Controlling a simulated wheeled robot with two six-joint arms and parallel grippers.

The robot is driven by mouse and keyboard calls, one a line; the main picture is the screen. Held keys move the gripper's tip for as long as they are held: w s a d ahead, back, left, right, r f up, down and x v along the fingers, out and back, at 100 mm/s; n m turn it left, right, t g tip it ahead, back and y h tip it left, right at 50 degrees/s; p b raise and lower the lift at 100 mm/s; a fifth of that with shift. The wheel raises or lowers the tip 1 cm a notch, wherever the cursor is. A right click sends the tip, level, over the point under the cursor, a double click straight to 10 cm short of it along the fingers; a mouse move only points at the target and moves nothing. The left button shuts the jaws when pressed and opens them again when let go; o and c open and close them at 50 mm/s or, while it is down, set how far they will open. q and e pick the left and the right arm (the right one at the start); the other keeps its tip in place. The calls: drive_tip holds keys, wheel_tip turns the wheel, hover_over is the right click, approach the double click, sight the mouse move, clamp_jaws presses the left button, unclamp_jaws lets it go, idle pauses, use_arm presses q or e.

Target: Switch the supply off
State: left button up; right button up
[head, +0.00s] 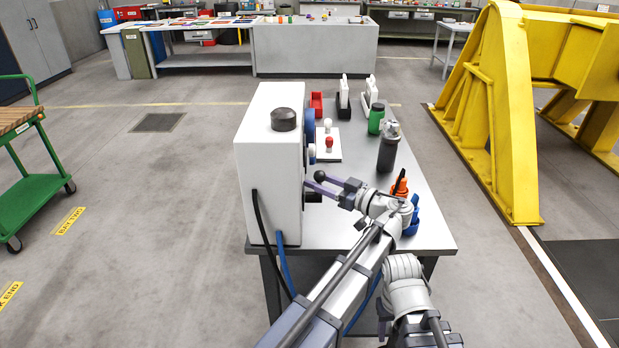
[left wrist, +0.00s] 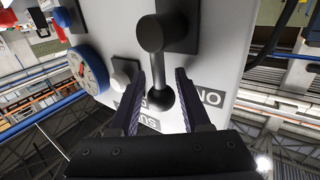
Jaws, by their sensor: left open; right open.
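The white supply cabinet (head: 268,160) stands on the left end of the bench. A black lever with a ball end (head: 320,175) sticks out of its right face. In the left wrist view the lever's ball (left wrist: 161,97) lies between the fingers of my left gripper (left wrist: 158,100), which is open around it; I see a gap on each side. Behind it is a label plate reading ON, upside down (left wrist: 211,98), with other lettering partly hidden by the fingers. In the head view my left gripper (head: 322,189) is at the lever. My right gripper is not visible.
A blue-rimmed gauge (left wrist: 88,68) and a white knob (left wrist: 124,74) sit beside the lever. A yellow frame (head: 500,130) stands right.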

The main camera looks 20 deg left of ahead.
use_arm(q)
drive_tip(key=shift+d, duration=0.15)
clamp_jaws()
idle(1.3)
